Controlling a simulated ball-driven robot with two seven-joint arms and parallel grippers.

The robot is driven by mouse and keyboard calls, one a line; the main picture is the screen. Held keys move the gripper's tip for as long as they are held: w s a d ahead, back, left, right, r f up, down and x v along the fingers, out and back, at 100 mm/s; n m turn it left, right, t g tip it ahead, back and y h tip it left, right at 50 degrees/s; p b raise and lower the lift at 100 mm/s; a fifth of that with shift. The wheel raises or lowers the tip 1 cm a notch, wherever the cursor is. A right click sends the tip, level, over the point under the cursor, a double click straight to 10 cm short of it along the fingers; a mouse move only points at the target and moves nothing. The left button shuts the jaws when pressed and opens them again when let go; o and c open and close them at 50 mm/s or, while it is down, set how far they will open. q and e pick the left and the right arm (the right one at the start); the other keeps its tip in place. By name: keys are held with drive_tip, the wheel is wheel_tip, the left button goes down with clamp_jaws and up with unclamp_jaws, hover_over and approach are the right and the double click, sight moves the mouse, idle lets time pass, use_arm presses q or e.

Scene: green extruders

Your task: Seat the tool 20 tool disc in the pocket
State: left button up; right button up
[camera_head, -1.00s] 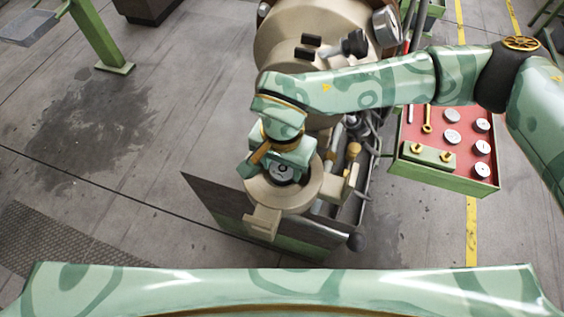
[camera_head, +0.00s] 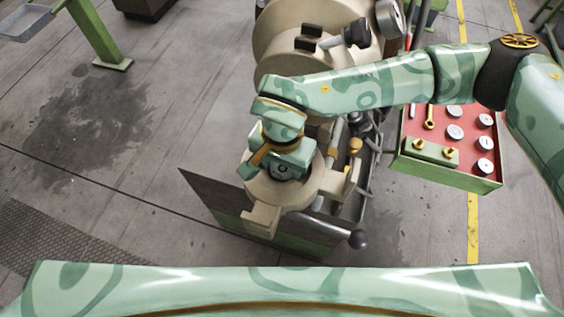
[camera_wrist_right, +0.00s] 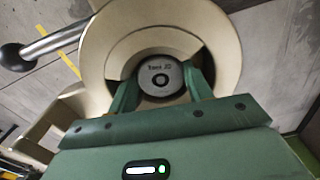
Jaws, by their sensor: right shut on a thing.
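The tool 20 disc (camera_wrist_right: 160,77) is a round grey metal disc with a dark ring mark and small lettering. It sits between the two fingers of my right gripper (camera_wrist_right: 161,88), which is shut on it. In the head view my right gripper (camera_head: 281,168) is over the cream ring-shaped holder of the machine, with the disc (camera_head: 283,171) showing dark between its fingers. The holder (camera_wrist_right: 228,60) surrounds the disc in the wrist view. The pocket is hidden beneath the disc, and I cannot tell how deep the disc sits. My left gripper is not in view.
A red-lined green tray (camera_head: 447,183) at the right holds several discs and brass-coloured parts. The large cream machine body (camera_head: 285,45) stands behind. Open floor lies to the left.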

drive_tip(key=shift+s, duration=0.15)
drive_tip(key=o, duration=1.1)
drive_tip(key=shift+a+r, duration=0.1)
drive_tip(key=shift+o, duration=0.2)
drive_tip(key=shift+r+p, duration=0.45)
drive_tip(key=shift+r, duration=0.25)
drive_tip(key=shift+r+p, duration=1.85)
drive_tip(key=shift+r, duration=1.45)
drive_tip(key=shift+f, duration=0.1)
